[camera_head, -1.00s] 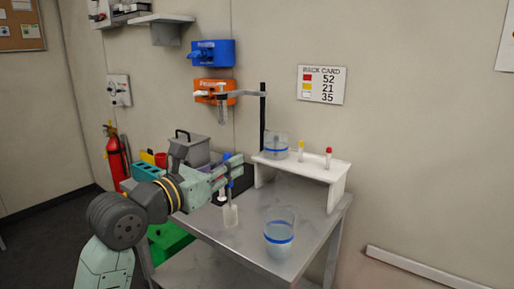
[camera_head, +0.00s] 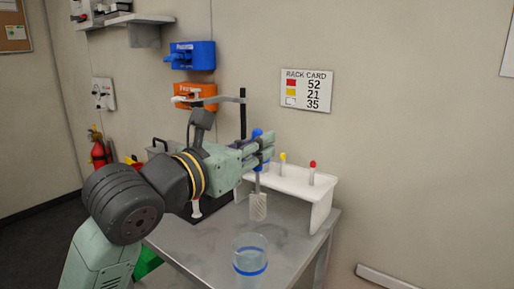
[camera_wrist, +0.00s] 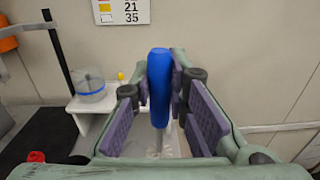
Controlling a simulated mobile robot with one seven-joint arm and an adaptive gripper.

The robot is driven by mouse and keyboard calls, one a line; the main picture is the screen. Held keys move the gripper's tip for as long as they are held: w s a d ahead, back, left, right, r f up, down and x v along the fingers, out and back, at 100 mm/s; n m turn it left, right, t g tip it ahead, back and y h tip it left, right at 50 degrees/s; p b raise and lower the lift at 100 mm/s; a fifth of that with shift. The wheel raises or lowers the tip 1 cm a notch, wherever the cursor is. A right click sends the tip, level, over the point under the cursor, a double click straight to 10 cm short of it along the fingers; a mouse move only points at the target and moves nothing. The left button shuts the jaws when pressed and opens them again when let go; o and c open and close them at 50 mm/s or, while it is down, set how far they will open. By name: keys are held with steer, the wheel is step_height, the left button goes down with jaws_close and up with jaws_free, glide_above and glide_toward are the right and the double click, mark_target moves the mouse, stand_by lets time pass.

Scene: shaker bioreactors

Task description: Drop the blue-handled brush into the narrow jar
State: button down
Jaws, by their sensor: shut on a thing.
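My gripper (camera_head: 266,150) is shut on the blue-handled brush (camera_head: 258,207), which hangs upright with its pale bristle head down. In the wrist view the blue handle (camera_wrist: 160,85) stands between the purple finger pads of my gripper (camera_wrist: 165,112). A clear jar with a blue band (camera_head: 250,256) stands on the table, below and nearer the camera than the brush head. The brush is above table height and apart from this jar. Another clear jar with a blue band (camera_wrist: 90,88) sits on the white rack in the wrist view; my gripper hides it in the head view.
The white rack (camera_head: 318,212) at the table's back holds a yellow-capped tube (camera_head: 282,160) and a red-capped tube (camera_head: 312,168). A black stand pole (camera_head: 243,112) rises behind my gripper. The steel table (camera_head: 195,240) is bare around the front jar.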

mark_target(257, 170)
steer(key=shift+f+b, duration=0.65)
steer(key=shift+f, duration=0.95)
steer(key=c, duration=1.5)
jaws_free()
steer(key=v, duration=1.2)
steer(key=shift+r, duration=0.1)
